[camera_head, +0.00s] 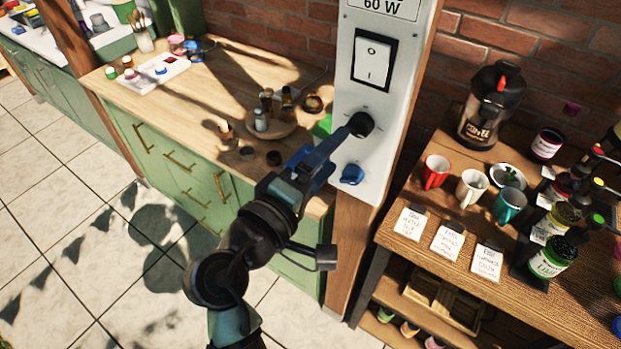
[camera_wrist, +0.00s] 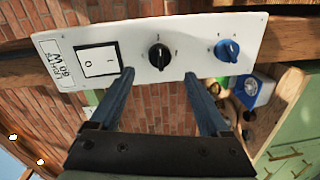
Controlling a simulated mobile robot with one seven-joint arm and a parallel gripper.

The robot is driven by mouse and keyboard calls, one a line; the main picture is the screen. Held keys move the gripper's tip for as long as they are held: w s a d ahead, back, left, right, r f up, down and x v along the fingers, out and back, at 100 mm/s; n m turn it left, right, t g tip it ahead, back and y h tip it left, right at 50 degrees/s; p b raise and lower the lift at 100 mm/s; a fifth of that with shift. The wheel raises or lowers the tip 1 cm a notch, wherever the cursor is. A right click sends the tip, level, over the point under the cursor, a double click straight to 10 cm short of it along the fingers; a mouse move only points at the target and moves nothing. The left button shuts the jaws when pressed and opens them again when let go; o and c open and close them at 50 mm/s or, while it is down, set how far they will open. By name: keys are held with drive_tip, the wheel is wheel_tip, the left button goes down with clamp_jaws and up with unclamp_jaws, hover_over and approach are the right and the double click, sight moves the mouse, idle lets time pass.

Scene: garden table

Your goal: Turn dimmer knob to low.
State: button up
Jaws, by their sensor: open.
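A white panel (camera_head: 396,105) marked "60 W" is fixed to a wooden post and carries a rocker switch and two knobs. The black knob (camera_head: 361,123) sits below the switch, with small tick marks around it. The blue knob (camera_head: 352,175) is lower on the panel. My gripper (camera_head: 340,143) reaches up to the panel by the black knob. In the wrist view its open fingers (camera_wrist: 159,75) frame the black knob (camera_wrist: 159,56), with the blue knob (camera_wrist: 227,49) off to the right. I cannot tell whether the fingers touch the black knob. The knob labels are too small to read.
The rocker switch (camera_head: 373,62) is just above the black knob. A wooden counter (camera_head: 215,85) with bottles on a round board lies to the left. A shelf table (camera_head: 420,226) with mugs, cards, jars and a coffee maker (camera_head: 490,105) stands to the right.

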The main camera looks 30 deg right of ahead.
drive_tip(key=shift+b+v, duration=0.5)
drive_tip(key=shift+v, duration=2.25)
